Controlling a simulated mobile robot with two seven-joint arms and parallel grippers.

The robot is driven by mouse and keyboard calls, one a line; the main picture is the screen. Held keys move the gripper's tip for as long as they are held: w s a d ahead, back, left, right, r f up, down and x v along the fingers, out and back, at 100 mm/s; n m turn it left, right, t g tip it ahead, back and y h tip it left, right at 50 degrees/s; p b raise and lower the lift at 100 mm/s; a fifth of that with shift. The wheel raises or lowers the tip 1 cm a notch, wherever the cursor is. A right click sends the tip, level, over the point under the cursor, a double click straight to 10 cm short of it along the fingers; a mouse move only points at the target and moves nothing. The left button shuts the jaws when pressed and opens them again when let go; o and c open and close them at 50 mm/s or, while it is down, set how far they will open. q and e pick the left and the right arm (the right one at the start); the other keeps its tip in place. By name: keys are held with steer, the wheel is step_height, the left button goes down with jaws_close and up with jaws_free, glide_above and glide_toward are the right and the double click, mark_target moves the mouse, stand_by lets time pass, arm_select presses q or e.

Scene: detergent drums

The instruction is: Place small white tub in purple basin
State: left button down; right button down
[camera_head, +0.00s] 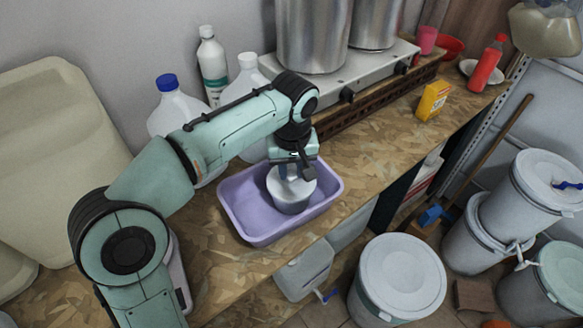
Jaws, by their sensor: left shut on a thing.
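The small white tub (289,196) is upright with its lid under my gripper, inside the outline of the purple basin (240,219). The basin stands on the wooden counter near its front edge. My left gripper (291,172) reaches in from the left, points down and is shut on the top of the tub. Whether the tub's base touches the basin floor cannot be told from this angle. My right gripper is not in view.
White jugs (171,110) and a white bottle (212,66) stand behind the basin. A stove (372,77) with large pots (312,32) is at the back. A yellow box (432,100) and red bottle (486,65) stand right. Lidded drums (398,275) stand below the counter.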

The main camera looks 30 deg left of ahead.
arm_select(q)
steer(key=shift+f, duration=0.15)
steer(key=c, duration=0.8)
jaws_free()
steer(key=shift+c, duration=0.2)
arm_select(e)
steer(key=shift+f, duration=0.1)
arm_select(q)
step_height(320, 180, up, 12)
steer(key=s+p, duration=0.1)
steer(key=p, duration=0.2)
steer(key=shift+d, duration=0.4)
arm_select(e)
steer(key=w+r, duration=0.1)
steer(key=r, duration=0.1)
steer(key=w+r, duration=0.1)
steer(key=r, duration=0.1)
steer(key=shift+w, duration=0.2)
arm_select(q)
steer(key=shift+s, duration=0.1)
